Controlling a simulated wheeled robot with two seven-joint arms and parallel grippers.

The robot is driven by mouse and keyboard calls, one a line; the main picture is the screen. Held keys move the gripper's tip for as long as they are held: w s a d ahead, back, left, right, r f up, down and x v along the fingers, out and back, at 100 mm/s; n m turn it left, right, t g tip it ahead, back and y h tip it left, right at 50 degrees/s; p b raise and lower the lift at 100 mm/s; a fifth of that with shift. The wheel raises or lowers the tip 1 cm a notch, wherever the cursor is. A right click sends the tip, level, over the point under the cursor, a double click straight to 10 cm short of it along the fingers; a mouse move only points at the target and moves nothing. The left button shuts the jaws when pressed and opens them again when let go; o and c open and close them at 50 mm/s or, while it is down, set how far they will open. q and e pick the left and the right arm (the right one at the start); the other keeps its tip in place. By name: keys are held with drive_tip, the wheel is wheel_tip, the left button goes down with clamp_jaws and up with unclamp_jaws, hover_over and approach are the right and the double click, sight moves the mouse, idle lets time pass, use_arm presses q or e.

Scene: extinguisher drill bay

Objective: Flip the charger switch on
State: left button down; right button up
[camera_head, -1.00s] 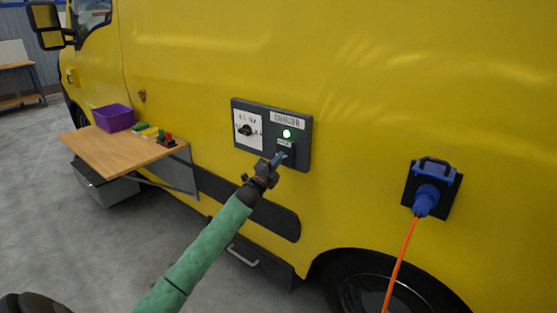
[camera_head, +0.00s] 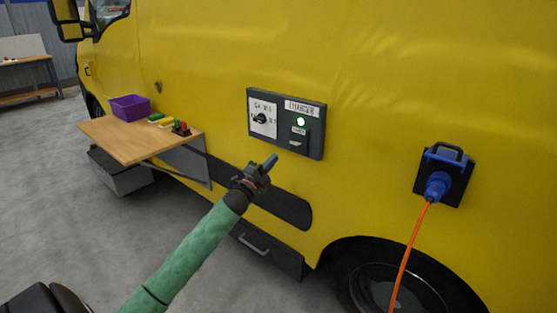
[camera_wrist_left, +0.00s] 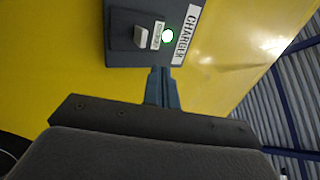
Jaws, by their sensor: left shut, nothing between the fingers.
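The charger switch (camera_head: 297,143) is a small grey rocker at the lower right of a dark panel (camera_head: 315,146) on the yellow vehicle. Above it a round lamp (camera_head: 301,121) glows green beneath the CHARGER label (camera_head: 301,107). My left gripper (camera_head: 271,162) is shut and empty, below and left of the switch and apart from it. In the left wrist view the closed blue fingers (camera_wrist_left: 161,86) point at the panel, with the switch (camera_wrist_left: 142,36) up and left of the tips and the lit lamp (camera_wrist_left: 167,37) above. My right gripper is not seen.
A black rotary knob (camera_head: 261,118) sits on the panel's left plate. A blue plug (camera_head: 437,186) with an orange cable (camera_head: 408,257) is at right. A fold-out wooden table (camera_head: 137,143) at left holds a purple bin (camera_head: 130,109) and small coloured items.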

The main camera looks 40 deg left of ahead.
use_arm(q)
drive_tip(key=shift+v, duration=1)
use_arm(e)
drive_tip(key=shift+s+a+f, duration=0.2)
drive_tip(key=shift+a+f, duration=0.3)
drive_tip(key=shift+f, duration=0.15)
use_arm(q)
drive_tip(key=shift+r, duration=0.2)
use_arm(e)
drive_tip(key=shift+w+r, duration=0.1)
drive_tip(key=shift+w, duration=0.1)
